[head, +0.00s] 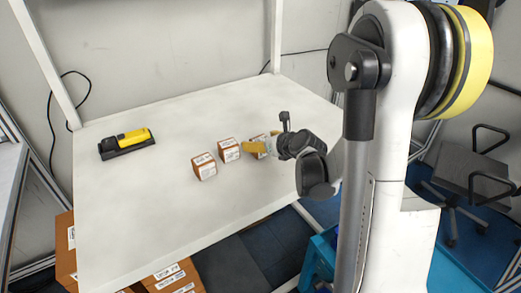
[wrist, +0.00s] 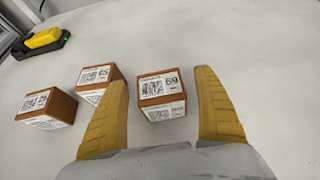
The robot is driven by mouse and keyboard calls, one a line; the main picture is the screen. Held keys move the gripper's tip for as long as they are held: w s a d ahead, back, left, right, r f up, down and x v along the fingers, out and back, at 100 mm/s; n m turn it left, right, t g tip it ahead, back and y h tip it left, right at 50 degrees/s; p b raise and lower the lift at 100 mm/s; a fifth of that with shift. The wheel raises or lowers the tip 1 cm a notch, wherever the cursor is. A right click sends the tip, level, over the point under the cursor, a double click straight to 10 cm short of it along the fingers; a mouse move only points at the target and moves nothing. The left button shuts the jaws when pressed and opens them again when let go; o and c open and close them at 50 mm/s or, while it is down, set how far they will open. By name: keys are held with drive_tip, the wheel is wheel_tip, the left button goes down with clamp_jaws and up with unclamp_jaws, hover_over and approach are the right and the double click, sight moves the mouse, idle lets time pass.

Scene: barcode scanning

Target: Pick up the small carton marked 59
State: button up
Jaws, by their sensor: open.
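The small brown carton with a white label that seems to read 59 (wrist: 163,98) sits on the table between the yellow fingers of my gripper (wrist: 163,78) in the wrist view. The number's first digit is small and could be a 6. The fingers are open, with a gap on both sides of the carton, wider on the right. In the head view my gripper (head: 254,148) is at the rightmost carton (head: 259,138), which it partly hides.
Two similar cartons stand to the left, the middle one (head: 229,150) close to the left finger in the wrist view and another (head: 204,166) farther left. A yellow and black scanner (head: 128,143) lies at the table's left. The white table (head: 160,220) is otherwise clear.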

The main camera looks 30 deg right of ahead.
drive_tip(key=shift+s+r, duration=0.1)
drive_tip(key=c, duration=1.4)
